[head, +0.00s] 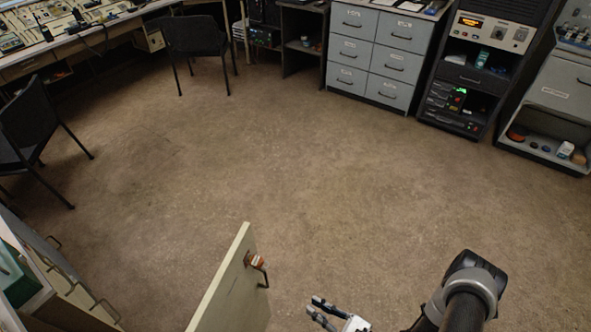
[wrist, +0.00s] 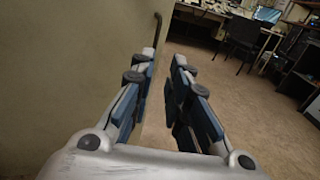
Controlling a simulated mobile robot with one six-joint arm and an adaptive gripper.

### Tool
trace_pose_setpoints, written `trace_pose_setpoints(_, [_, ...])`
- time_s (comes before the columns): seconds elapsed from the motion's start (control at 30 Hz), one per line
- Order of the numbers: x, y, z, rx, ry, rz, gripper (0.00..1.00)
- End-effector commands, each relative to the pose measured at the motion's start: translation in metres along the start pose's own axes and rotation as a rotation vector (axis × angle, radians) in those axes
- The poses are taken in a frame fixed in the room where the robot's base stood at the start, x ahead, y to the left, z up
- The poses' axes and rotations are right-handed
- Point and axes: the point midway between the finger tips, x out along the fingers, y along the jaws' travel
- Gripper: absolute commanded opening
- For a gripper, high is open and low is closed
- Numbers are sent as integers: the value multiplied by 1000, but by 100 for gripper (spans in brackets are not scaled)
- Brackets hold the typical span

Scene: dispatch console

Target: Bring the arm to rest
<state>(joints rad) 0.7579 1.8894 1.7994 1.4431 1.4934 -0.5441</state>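My gripper (head: 318,309) is at the bottom of the head view, to the right of an open cream door panel (head: 224,285). In the wrist view my gripper (wrist: 162,75) has its two blue-padded fingers apart, with nothing between them. The door panel (wrist: 70,60) fills the left side of that view, close beside the left finger. A dark bar handle (head: 262,272) sits on the door near its free edge; a dark bar at the door's edge (wrist: 157,30) shows beyond the fingertips in the wrist view. The fingers look apart from the handle.
Wide brown floor (head: 300,170) lies clear ahead. An open cabinet with drawers (head: 65,275) stands at the lower left. Two black chairs (head: 195,38) (head: 38,125) stand by the console desk (head: 75,45). Grey drawer cabinets (head: 375,50) and an equipment rack (head: 470,75) line the back.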

Motion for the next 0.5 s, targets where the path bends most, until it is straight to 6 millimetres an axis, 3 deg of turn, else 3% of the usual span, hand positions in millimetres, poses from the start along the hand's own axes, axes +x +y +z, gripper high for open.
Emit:
trace_pose_setpoints(0.37, [1, -31, 56, -135, 12, 203, 16])
trace_pose_setpoints(0.5, [2, -41, 87, -210, 26, 313, 16])
